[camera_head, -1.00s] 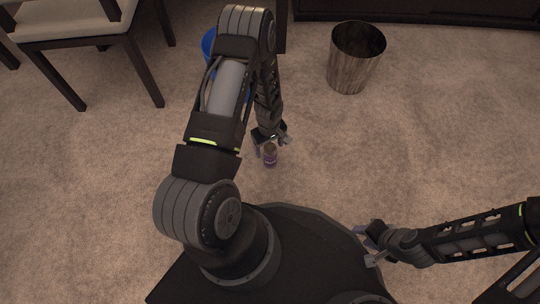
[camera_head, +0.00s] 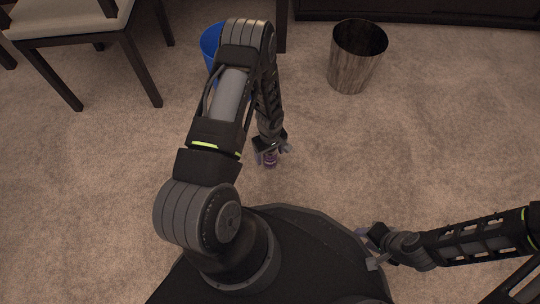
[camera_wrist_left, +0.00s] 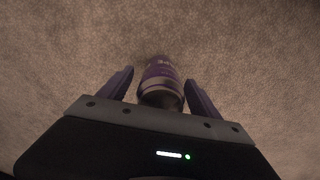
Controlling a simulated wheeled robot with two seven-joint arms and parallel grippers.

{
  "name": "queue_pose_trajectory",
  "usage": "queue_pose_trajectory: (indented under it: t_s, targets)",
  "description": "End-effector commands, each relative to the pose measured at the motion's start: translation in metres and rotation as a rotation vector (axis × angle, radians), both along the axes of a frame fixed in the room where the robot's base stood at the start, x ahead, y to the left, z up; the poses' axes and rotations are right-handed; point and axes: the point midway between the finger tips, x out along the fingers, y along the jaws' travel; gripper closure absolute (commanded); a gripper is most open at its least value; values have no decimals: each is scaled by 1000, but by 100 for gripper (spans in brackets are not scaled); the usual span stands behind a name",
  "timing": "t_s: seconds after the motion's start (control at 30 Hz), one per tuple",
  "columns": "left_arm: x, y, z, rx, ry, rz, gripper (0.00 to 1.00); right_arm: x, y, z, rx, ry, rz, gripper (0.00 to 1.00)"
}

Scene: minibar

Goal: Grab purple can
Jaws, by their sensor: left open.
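The purple can (camera_head: 270,161) is on the carpet in front of my base, partly covered by my left gripper in the head view. In the left wrist view the purple can (camera_wrist_left: 160,84) lies between the two fingers, with its label showing. My left gripper (camera_head: 271,153) is open, one finger on each side of the can; in the left wrist view (camera_wrist_left: 158,88) a gap shows between each finger and the can. My right gripper (camera_head: 367,248) is low at the right beside my base, away from the can; its jaw state is unclear.
A blue bin (camera_head: 210,44) stands behind my left arm, partly hidden. A wooden bin (camera_head: 357,60) stands at the back, right of centre. A chair (camera_head: 68,24) is at the upper left and a dark cabinet (camera_head: 420,10) runs along the back. The carpet (camera_head: 440,140) at right is clear.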

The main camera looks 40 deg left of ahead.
Motion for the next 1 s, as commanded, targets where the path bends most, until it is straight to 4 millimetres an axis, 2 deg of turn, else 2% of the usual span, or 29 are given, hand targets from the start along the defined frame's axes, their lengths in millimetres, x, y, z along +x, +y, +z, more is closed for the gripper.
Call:
queue_pose_trajectory:
  t_s: [0.13,0.9,1.0]
  targets:
    - [0,0,0,0,0,0,28,0,0,0,0,1,0,64]
    - [0,0,0,0,0,0,91,0,0,0,0,1,0,64]
    - [0,0,0,0,0,0,91,0,0,0,0,1,0,64]
